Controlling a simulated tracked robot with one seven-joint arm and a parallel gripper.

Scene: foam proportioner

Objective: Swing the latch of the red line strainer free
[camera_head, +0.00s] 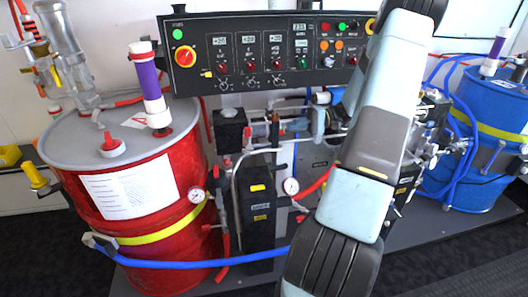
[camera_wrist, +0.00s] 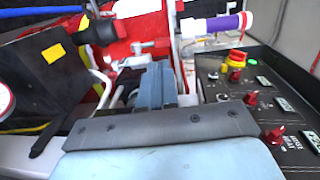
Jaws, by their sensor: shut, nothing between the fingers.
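Just beyond the fingertips is a light grey fitting with a short bar (camera_wrist: 150,47), in front of red surfaces. I cannot tell whether this fitting is the strainer's latch, or whether the fingers touch it. The red line strainer cannot be told apart surely from the red drum behind. In the head view my arm covers the middle right of the pipework, and my gripper is hidden there.
The control panel (camera_head: 270,52) spans the back, above crowded pipes and hoses. A red drum (camera_head: 155,215) stands at left, a blue drum (camera_head: 490,105) at right. A black box (camera_head: 258,205) and a gauge (camera_head: 291,186) sit low between them. In the wrist view the panel (camera_wrist: 262,100) lies close at right.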

